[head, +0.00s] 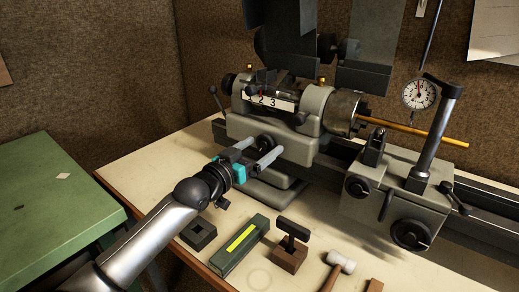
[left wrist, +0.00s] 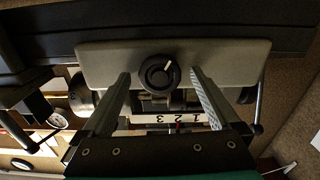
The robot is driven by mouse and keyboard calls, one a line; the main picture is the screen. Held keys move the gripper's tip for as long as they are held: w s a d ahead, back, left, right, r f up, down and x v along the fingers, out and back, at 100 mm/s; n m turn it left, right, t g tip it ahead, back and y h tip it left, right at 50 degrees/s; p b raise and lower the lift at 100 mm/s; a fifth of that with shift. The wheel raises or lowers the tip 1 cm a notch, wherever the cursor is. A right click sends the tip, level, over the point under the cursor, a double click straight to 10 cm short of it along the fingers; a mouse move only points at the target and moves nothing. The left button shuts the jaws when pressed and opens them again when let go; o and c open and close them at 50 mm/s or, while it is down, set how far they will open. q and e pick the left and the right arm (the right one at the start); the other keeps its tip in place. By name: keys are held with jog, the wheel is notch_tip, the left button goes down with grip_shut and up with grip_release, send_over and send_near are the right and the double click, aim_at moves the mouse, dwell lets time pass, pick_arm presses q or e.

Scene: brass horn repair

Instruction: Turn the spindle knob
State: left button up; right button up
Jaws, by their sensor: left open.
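The spindle knob (head: 266,141) is a round black knob low on the front of the grey lathe headstock (head: 242,126). In the left wrist view the knob (left wrist: 160,73) shows a short white pointer line, aimed up and slightly right. The dial plate with 1, 2, 3 (head: 268,101) is above the knob in the head view. My left gripper (head: 269,146) is open, its two fingers reaching toward the headstock. In the left wrist view its fingers (left wrist: 160,76) are on either side of the knob with gaps visible; I cannot tell the remaining depth. My right gripper is not in view.
A long brass rod (head: 415,131) sticks out right from the chuck. A dial gauge (head: 419,94) and the carriage handwheel (head: 411,234) are at the right. A green block (head: 240,246), a black square block (head: 198,233), a T-handle tool (head: 291,240) and a mallet (head: 340,262) lie in front.

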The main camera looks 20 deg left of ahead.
pick_arm(q)
jog(key=c, duration=1.4)
jog(key=shift+o, duration=0.2)
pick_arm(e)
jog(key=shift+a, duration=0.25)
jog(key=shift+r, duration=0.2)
pick_arm(q)
jog(key=shift+m+p, duration=0.55)
jog(key=shift+m, duration=0.15)
jog(key=shift+r+m+p, duration=0.1)
jog(key=shift+m+p, duration=0.45)
jog(key=shift+m, duration=0.15)
jog(key=shift+m+p, duration=0.55)
jog(key=shift+m, duration=0.45)
jog(key=m+p, duration=0.1)
jog(key=m, duration=0.2)
jog(key=shift+p, duration=0.4)
jog(key=shift+m+p, duration=0.55)
jog(key=shift+m, duration=1.45)
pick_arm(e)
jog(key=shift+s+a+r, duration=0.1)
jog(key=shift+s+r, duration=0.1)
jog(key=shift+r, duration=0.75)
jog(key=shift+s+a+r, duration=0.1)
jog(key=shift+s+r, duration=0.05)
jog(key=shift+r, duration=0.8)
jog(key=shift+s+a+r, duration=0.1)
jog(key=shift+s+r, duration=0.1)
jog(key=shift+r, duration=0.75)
